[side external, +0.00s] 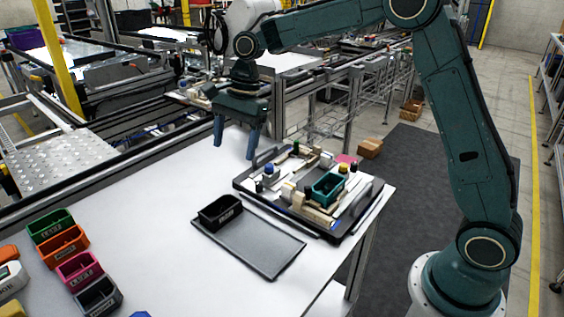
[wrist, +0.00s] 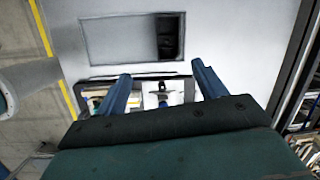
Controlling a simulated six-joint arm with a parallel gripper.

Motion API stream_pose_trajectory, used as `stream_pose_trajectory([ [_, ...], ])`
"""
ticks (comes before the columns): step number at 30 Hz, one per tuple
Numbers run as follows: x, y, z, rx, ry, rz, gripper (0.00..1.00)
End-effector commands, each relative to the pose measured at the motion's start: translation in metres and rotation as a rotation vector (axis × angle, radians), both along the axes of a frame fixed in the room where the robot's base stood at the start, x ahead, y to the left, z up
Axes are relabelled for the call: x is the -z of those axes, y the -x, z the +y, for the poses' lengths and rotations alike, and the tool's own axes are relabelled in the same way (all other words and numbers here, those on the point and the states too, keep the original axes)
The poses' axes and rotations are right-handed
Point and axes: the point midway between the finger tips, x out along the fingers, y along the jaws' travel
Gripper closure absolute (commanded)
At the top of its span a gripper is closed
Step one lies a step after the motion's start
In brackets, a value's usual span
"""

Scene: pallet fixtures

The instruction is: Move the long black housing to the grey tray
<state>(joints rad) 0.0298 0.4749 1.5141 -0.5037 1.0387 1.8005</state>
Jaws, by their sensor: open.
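The long black housing (side external: 220,211) sits upright on the grey tray (side external: 262,252), at the tray's far left end in the side view. In the wrist view the housing (wrist: 169,37) lies at the right end of the tray (wrist: 115,40). My gripper (side external: 234,150) is open and empty, held above the table beyond the tray and apart from the housing. Its two fingers (wrist: 162,75) are spread in the wrist view, with nothing between them.
A black-framed pallet fixture (side external: 283,203) stands beside the tray, holding a teal housing (side external: 327,188) and several small parts. Several coloured bins, including an orange one (side external: 66,246), stand at the left front. The white table (side external: 150,215) is clear between bins and tray.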

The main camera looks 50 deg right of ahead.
Motion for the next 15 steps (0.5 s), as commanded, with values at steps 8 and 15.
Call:
stream_pose_trajectory([
  [8,-0.051,0.055,-0.008,-0.236,0.063,-0.145,0.30],
  [15,-0.078,0.107,-0.016,-0.443,0.137,-0.256,0.30],
])
